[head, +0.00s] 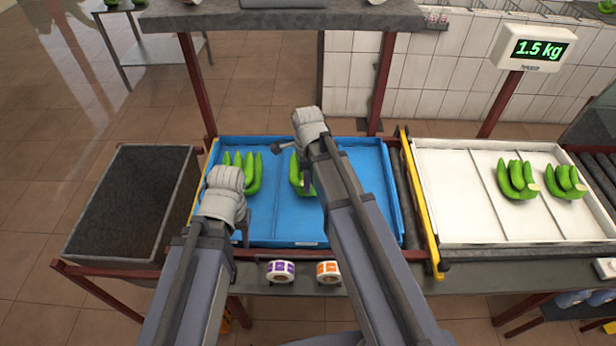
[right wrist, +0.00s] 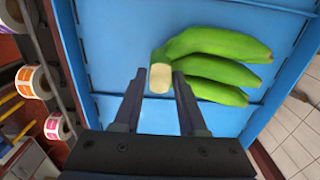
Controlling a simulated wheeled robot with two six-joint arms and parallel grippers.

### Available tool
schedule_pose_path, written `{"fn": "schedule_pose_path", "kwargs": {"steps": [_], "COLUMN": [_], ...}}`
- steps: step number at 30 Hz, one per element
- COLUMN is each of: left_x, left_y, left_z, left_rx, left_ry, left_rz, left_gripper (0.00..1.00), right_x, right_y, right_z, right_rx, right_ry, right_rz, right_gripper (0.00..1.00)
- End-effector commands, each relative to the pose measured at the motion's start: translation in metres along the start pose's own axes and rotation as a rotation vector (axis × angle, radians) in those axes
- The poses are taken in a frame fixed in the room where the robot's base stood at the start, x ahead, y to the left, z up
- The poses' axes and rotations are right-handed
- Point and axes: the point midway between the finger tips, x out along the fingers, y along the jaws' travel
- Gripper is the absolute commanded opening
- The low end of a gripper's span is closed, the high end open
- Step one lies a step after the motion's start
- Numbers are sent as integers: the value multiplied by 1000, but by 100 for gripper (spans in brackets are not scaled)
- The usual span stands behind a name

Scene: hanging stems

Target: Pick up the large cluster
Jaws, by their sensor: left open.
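The blue tray (head: 350,215) holds two green banana clusters. One cluster (head: 254,172) lies at the left, its lower part near my left arm. The other cluster (head: 295,172) lies mid-tray, partly hidden by my right arm. In the right wrist view this cluster (right wrist: 225,66) shows three fingers and a pale cut crown. My right gripper (right wrist: 159,72) is open, its fingertips on either side of the crown; I cannot tell whether they touch it. My left gripper (head: 243,229) is open over the tray's left front, its tips poorly seen. Which cluster counts as large is not clear.
A white tray (head: 460,215) at right holds two more clusters (head: 517,178) (head: 566,182). An empty dark bin (head: 130,205) stands at left. Two label rolls (head: 281,271) (head: 328,271) sit at the front edge. A shelf (head: 280,18) spans the back; a scale display (head: 540,48) reads 1.5 kg.

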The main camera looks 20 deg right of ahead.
Motion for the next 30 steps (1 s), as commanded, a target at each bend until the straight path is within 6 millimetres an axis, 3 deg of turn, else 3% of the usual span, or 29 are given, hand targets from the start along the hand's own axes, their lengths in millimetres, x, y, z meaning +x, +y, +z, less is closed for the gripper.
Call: {"fn": "schedule_pose_path", "kwargs": {"steps": [2,10,30], "left_x": [0,0,-1], "left_y": [0,0,0], "left_z": [0,0,0], "left_rx": [0,0,0], "left_ry": [0,0,0], "left_rz": [0,0,0], "left_gripper": [50,50,50], "right_x": [0,0,-1], "right_y": [0,0,0], "right_z": [0,0,0], "right_rx": [0,0,0], "right_ry": [0,0,0], "right_rz": [0,0,-1], "right_gripper": [31,0,0]}}
